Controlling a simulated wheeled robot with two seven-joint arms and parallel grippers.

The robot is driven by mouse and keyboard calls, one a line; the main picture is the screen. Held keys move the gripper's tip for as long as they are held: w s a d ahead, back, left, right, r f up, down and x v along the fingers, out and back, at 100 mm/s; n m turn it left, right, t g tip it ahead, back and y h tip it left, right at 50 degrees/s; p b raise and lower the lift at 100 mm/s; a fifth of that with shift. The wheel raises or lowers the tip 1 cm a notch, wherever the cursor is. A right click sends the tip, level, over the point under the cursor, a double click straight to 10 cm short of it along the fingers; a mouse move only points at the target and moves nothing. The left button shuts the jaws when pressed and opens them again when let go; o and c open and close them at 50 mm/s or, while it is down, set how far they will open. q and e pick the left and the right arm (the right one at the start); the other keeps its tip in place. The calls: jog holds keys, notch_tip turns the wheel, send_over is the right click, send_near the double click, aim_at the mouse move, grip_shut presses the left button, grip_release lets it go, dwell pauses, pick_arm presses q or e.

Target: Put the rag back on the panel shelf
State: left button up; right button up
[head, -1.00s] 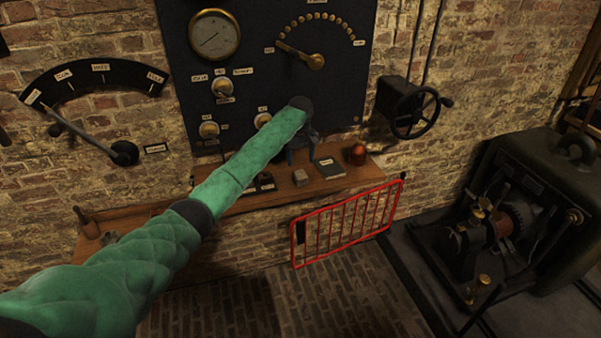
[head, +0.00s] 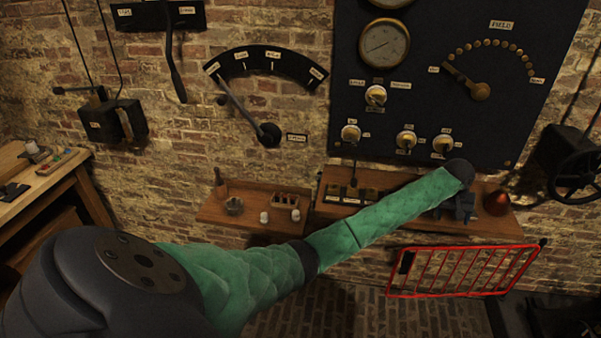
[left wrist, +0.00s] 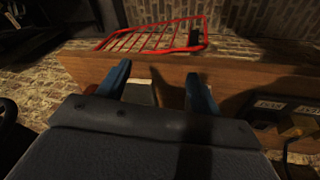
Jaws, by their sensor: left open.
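The panel shelf (head: 334,212) is a wooden ledge below the dark panel, and its board (left wrist: 240,80) fills the middle of the left wrist view. My left gripper (head: 462,212) points down over the right part of this shelf. In the left wrist view its two blue fingers (left wrist: 158,82) are apart, with a pale grey patch (left wrist: 140,93) partly showing between them. I cannot tell what that patch is. No rag can be clearly made out. A reddish-brown cone-like thing (head: 497,203) sits on the shelf just right of the gripper. My right gripper is not in view.
A red barred gate (head: 460,271) hangs below the shelf. A lower shelf (head: 235,217) with small items is to the left. A handwheel (head: 577,172) sticks out at right. A workbench (head: 40,180) stands at far left.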

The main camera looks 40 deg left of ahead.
pick_arm(q)
jog(key=s+d+f+m+t+h, duration=0.35)
jog(key=s+d, duration=0.45)
jog(key=s, duration=0.4)
jog(key=s+a+f+y, duration=0.15)
jog(key=s+f, duration=0.45)
jog(key=f, duration=0.6)
jog(key=s+a+f+g+y, duration=0.1)
jog(key=s+a+f, duration=0.3)
jog(key=f, duration=0.8)
jog(key=s+a+f+y, duration=0.1)
jog(key=s+f, duration=0.6)
jog(key=f, duration=0.4)
jog(key=s+a+f+g, duration=0.1)
jog(key=s+f, duration=0.7)
jog(key=s, duration=0.4)
jog(key=s+a+f+m+g, duration=0.1)
jog(key=s+a+f, duration=0.1)
jog(key=s+f, duration=0.7)
jog(key=s+a+f+m+g+y, duration=0.1)
jog(key=s+a+f, duration=0.1)
jog(key=s+f, duration=0.7)
jog(key=s, duration=0.6)
jog(key=shift+s+f, duration=0.2)
jog(key=shift+f, duration=0.05)
jog(key=shift+a+m+g, duration=0.1)
jog(key=shift+m+g, duration=0.15)
jog(key=shift+g, duration=0.1)
